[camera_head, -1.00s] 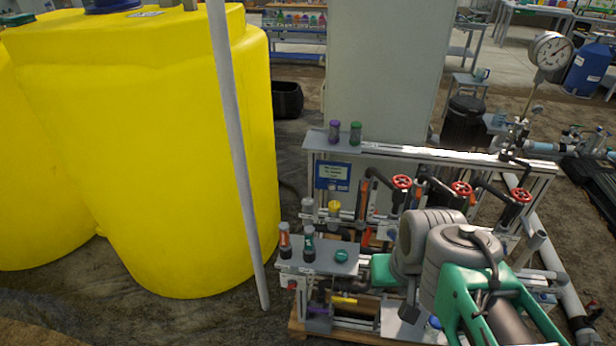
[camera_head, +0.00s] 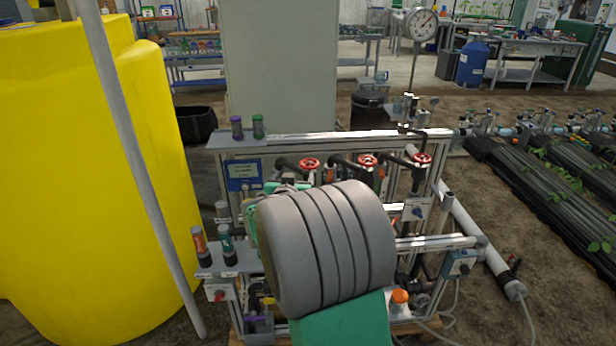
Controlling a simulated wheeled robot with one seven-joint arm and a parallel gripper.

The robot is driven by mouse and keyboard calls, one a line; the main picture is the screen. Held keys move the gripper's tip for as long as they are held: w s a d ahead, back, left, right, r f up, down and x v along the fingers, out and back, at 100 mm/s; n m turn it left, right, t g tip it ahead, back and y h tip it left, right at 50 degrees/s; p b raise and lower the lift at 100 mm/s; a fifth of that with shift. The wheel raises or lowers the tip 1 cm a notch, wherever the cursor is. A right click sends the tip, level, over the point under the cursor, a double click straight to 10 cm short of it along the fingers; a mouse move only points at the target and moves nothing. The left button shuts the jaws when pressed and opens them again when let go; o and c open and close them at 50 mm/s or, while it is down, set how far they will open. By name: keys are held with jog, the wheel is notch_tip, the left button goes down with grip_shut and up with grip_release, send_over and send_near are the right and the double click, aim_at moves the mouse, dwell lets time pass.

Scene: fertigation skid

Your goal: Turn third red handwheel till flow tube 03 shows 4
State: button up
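Three red handwheels stand in a row on the skid's upper frame: a left one (camera_head: 309,164), a middle one (camera_head: 367,160) and a right one (camera_head: 422,158), third from the left. The third wheel is unobstructed in this view, with nothing touching it. A large grey and green part of my arm (camera_head: 325,248) covers the middle of the skid. My gripper's fingers cannot be seen. I cannot make out flow tube 03 or any reading; much of the skid's front is hidden behind my arm.
Yellow tanks (camera_head: 90,200) and a slanted pale pole (camera_head: 130,160) stand at left. A grey cabinet (camera_head: 280,65) rises behind the skid. A pressure gauge (camera_head: 422,23) stands behind at right. Planted black beds (camera_head: 540,175) lie at right, with bare soil between them and the skid.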

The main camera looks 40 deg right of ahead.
aim_at(309, 168)
jog(key=d+h, duration=0.1)
jog(key=d, duration=0.1)
jog(key=d+t, duration=0.1)
jog(key=d, duration=0.1)
jog(key=d+h, duration=0.1)
jog(key=shift+w+d+f+t+h+b, duration=0.15)
jog(key=shift+w+d+t+h+b, duration=0.15)
jog(key=shift+d+b, duration=0.1)
jog(key=p+x, duration=0.1)
jog(key=x, duration=0.6)
jog(key=shift+w+d, duration=0.1)
jog(key=shift+w, duration=0.05)
jog(key=shift+c, duration=0.3)
jog(key=c, duration=1.3)
